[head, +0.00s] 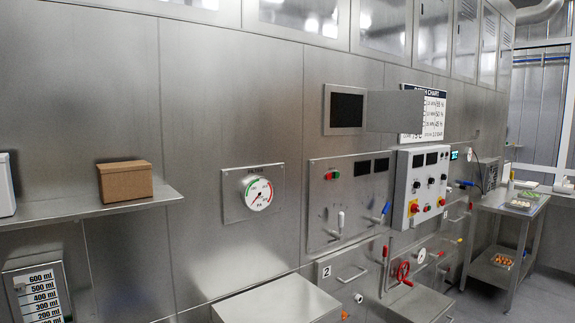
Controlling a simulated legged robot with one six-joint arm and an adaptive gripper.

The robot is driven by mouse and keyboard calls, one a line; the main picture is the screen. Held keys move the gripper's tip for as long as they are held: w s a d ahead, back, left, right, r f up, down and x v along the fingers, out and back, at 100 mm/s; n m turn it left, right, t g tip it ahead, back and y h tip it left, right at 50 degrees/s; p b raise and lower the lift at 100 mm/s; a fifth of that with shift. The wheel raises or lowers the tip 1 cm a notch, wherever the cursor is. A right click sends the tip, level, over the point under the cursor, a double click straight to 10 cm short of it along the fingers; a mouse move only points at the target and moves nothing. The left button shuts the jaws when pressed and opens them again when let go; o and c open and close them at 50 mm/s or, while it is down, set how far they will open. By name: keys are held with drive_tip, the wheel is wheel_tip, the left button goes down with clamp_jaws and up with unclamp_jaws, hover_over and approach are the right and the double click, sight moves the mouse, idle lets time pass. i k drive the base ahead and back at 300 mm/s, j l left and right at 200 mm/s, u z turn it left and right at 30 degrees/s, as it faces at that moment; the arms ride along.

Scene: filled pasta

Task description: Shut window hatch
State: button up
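A small dark window (347,109) in a light metal frame is set in the steel wall, right of the picture's middle. A plain grey panel (392,111), which looks like its hatch, stands out from the window's right side. The hatch is open, and the dark opening is uncovered. The panel hides part of a white chart (436,112) behind it. My gripper is not in view.
Below the window are a control panel (350,197) with levers and a white box (420,187) with knobs. A round gauge (257,194) is left of them. A shelf (85,208) holds a brown box (125,181). Steel tops (275,300) stand out in front. A side table (508,203) is at right.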

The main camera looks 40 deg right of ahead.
sight(397, 111)
drive_tip(key=k+l+u, duration=0.1)
drive_tip(key=l, duration=0.3)
drive_tip(key=k+l, duration=0.2)
drive_tip(key=l, duration=0.15)
drive_tip(key=k+l+u, duration=0.15)
drive_tip(key=l, duration=0.25)
drive_tip(key=k+l, duration=0.25)
drive_tip(key=k+l+u, duration=0.15)
drive_tip(key=l, duration=0.3)
drive_tip(key=k+l+u, duration=0.1)
drive_tip(key=l, duration=0.75)
drive_tip(key=k+l+u, duration=0.15)
drive_tip(key=l, duration=0.25)
drive_tip(key=k+l+u, duration=0.1)
drive_tip(key=l, duration=0.3)
drive_tip(key=k+l+u, duration=0.1)
drive_tip(key=l, duration=0.3)
drive_tip(key=l+u, duration=0.1)
drive_tip(key=l, duration=0.35)
drive_tip(key=k+l+u, duration=0.1)
drive_tip(key=l, duration=0.35)
drive_tip(key=k+l+u, duration=0.1)
drive_tip(key=l, duration=0.35)
drive_tip(key=k+l+u, duration=0.1)
drive_tip(key=l, duration=0.3)
drive_tip(key=k+l+u, duration=0.1)
drive_tip(key=l, duration=0.9)
drive_tip(key=k+l+u, duration=0.1)
drive_tip(key=l, duration=0.95)
drive_tip(key=k+u, duration=0.05)
